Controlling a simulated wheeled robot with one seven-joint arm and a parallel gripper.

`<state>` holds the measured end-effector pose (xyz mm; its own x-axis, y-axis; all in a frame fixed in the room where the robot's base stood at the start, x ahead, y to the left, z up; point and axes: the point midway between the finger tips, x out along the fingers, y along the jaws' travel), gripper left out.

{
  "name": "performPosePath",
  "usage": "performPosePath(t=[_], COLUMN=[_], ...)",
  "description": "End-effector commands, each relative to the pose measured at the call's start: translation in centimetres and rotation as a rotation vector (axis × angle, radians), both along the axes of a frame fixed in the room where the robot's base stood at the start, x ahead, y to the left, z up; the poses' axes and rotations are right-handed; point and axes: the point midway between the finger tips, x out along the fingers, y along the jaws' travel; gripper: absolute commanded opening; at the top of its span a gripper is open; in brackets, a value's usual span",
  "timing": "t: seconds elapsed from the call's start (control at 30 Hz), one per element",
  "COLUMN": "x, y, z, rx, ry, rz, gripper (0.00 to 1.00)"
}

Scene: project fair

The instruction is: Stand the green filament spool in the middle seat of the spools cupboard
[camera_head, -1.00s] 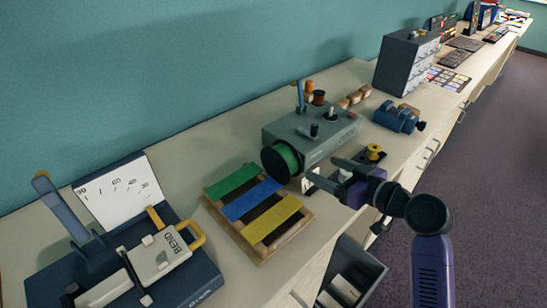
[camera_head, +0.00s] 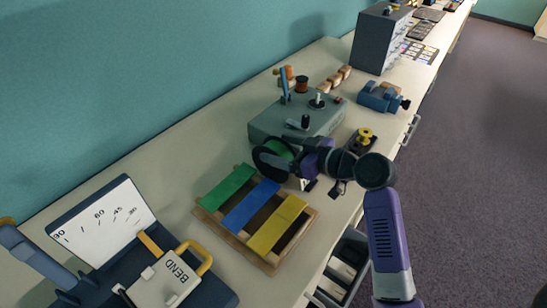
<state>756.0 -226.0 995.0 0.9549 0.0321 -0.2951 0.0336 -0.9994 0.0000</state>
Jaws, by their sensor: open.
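The green filament spool (camera_head: 276,158), with black flanges, stands on edge at the near left end of the grey machine (camera_head: 262,130) on the bench. My gripper (camera_head: 285,154) is open and reaches in from the right, its dark fingers at the spool. The fingers overlap the spool in the picture, and I cannot tell whether they touch it. Part of the spool is hidden behind the fingers. I cannot make out the spools cupboard or its middle seat in this view.
A wooden rack with green, blue and yellow slats (camera_head: 277,229) lies close in front of the spool. A bending tool (camera_head: 165,281) stands at the near left. A blue vise (camera_head: 381,97) and a grey cabinet (camera_head: 366,42) stand farther back. An open drawer (camera_head: 347,268) sticks out below the bench.

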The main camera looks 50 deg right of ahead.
Motion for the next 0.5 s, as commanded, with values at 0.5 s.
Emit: performPosePath(t=[0.5], x=[4.7], y=[0.1], z=[-1.5], rx=[0.0], ry=[0.0], rz=[0.0], gripper=[0.73])
